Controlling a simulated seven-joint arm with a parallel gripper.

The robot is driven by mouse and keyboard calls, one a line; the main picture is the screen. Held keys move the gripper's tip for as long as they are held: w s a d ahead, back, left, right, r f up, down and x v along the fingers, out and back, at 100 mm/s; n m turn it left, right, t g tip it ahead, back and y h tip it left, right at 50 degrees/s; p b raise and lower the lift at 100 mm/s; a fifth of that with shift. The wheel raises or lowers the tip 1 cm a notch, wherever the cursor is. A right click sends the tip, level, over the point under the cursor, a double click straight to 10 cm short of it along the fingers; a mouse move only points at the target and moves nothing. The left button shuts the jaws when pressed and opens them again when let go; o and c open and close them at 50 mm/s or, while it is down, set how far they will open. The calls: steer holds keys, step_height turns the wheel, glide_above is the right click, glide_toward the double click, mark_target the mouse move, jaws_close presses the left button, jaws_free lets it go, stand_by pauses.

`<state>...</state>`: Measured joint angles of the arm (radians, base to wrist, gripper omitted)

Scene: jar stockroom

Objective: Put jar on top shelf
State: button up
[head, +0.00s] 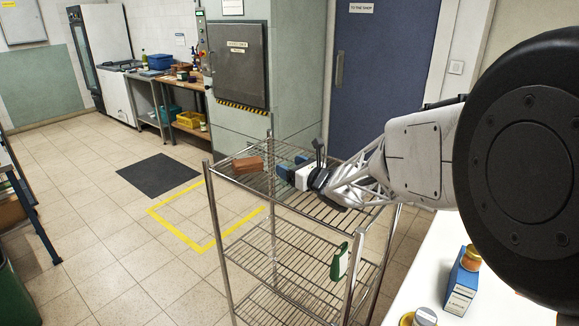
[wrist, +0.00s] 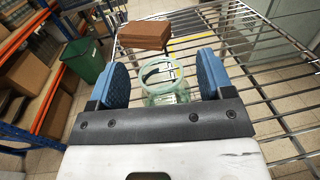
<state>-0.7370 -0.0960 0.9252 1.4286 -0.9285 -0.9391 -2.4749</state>
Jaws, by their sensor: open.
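A clear, greenish glass jar (wrist: 166,84) shows in the wrist view between the two blue fingers of my gripper (wrist: 162,70). It appears upright at the top wire shelf (wrist: 275,82), with visible gaps to the fingers. Its lower part is hidden behind the gripper body. In the head view my gripper (head: 286,168) is low over the top shelf (head: 240,179) of the metal rack, reaching in from the right. The jar cannot be made out clearly there. The fingers are open.
A brown box (head: 247,164) lies on the top shelf just beyond my gripper; it also shows in the wrist view (wrist: 144,35). A green item (head: 340,262) hangs at the rack's front. A white table (head: 425,262) at right bears a blue box (head: 462,282) and jars.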

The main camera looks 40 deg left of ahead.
steer(key=d, duration=0.3)
steer(key=s+d, duration=0.1)
steer(key=d, duration=0.7)
steer(key=shift+s, duration=0.2)
steer(key=shift+r, duration=0.1)
stand_by(0.6)
